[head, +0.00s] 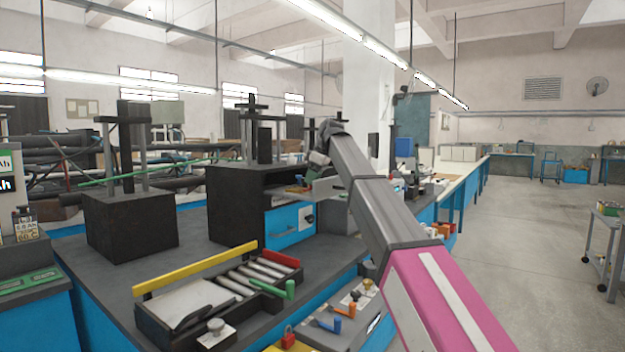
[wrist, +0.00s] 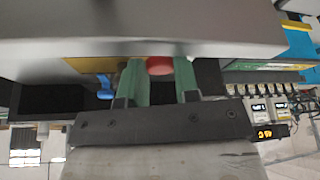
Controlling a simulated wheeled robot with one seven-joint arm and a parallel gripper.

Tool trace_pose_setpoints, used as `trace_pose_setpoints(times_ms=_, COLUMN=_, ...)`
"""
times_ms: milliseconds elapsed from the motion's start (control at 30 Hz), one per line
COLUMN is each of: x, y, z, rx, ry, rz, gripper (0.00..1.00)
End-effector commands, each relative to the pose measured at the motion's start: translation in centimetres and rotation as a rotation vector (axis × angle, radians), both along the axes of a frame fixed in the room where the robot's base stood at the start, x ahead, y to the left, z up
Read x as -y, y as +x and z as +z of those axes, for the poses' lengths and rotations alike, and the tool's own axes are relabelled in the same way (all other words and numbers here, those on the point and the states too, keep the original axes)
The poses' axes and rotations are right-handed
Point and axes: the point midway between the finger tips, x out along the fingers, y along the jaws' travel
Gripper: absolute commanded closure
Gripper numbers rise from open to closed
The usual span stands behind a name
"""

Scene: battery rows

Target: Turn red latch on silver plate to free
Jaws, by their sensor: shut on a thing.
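The red latch (wrist: 159,66) shows in the wrist view between the two green fingers of my gripper (wrist: 160,82). The fingers are shut on it. A broad grey surface, which looks like the silver plate (wrist: 150,42), fills the upper part of that view. In the head view a pale plate (head: 327,187) juts out beside the black press block, with my gripper (head: 318,160) just above it. The red latch cannot be made out clearly there, because my wrist and fingers cover that spot.
A blue handle (wrist: 104,90) sits close to the left finger in the wrist view. In the head view, black press blocks (head: 132,220) stand on the bench. A roller tray with a yellow bar (head: 195,268) and a green handle (head: 290,289) lies in front.

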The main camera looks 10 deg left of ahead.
Motion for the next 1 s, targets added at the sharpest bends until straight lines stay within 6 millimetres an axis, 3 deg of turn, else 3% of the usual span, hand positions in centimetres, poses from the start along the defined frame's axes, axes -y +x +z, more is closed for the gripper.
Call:
trace_pose_setpoints(times_ms=767, x=0.0, y=0.07, z=0.01, rx=0.0, ry=0.0, rz=0.095, gripper=0.94)
trace_pose_setpoints(times_ms=800, x=0.0, y=0.07, z=0.01, rx=0.0, ry=0.0, rz=0.095, gripper=0.58)
trace_pose_setpoints(times_ms=833, x=0.0, y=0.07, z=0.01, rx=0.0, ry=0.0, rz=0.095, gripper=0.48)
trace_pose_setpoints(times_ms=1000, x=0.0, y=0.07, z=0.0, rx=0.0, ry=0.0, rz=0.094, gripper=0.45)
